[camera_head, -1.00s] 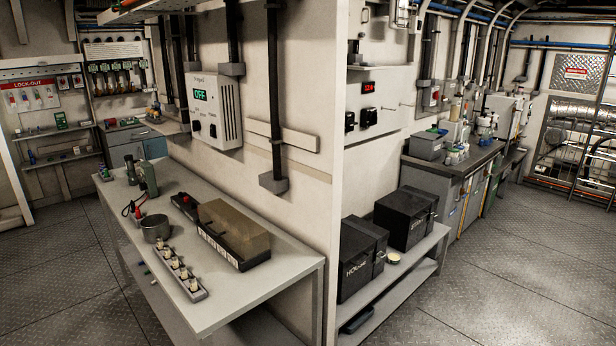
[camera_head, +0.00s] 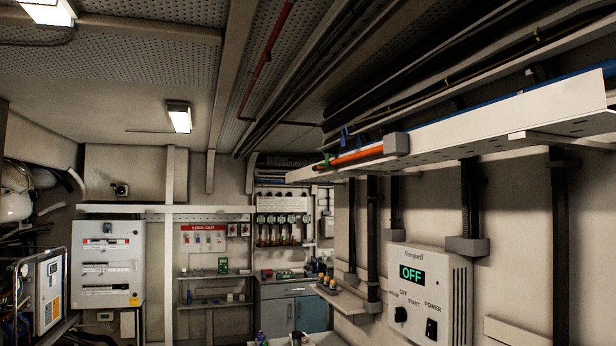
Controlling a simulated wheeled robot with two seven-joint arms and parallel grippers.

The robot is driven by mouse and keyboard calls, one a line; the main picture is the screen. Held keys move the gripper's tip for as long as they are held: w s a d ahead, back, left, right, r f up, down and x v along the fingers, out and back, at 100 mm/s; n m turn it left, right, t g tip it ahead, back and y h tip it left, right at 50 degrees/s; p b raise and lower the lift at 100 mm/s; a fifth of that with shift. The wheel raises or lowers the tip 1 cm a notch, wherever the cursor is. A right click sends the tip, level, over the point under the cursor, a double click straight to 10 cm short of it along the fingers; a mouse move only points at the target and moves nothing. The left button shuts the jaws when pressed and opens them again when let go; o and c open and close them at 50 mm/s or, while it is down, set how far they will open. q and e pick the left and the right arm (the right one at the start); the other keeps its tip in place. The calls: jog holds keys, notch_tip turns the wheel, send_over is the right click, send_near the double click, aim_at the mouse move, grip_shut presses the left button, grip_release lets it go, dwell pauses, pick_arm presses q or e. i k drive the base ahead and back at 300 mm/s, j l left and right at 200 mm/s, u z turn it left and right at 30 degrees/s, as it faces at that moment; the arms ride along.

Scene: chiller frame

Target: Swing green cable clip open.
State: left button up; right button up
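A small green cable clip (camera_head: 326,161) sits high up, by the left end of an orange cable (camera_head: 362,154) that runs along the overhead tray (camera_head: 500,118). It is too small to tell whether the clip is open or shut. A blue clip (camera_head: 345,138) stands a little above and to the right of it, on the tray's far side. Neither of my grippers is in view.
A white control box (camera_head: 430,290) reading OFF is on the right wall below the tray. Dark vertical conduits (camera_head: 470,200) run up the wall. A lock-out board (camera_head: 203,238), shelves and cabinets stand at the back. The space left of the tray looks clear.

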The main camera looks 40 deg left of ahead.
aim_at(326, 157)
jog(key=i+j, duration=0.15)
jog(key=j, duration=0.25)
jog(key=i+j, duration=0.2)
jog(key=j, duration=0.2)
jog(key=i+j, duration=0.15)
jog(key=j, duration=0.2)
jog(key=i+j, duration=0.15)
jog(key=j, duration=0.25)
jog(key=i+j, duration=0.2)
jog(key=j, duration=0.2)
jog(key=i+j, duration=0.15)
jog(key=j, duration=0.25)
jog(key=i+j, duration=0.15)
jog(key=j, duration=0.2)
jog(key=i+j, duration=0.2)
jog(key=j, duration=0.2)
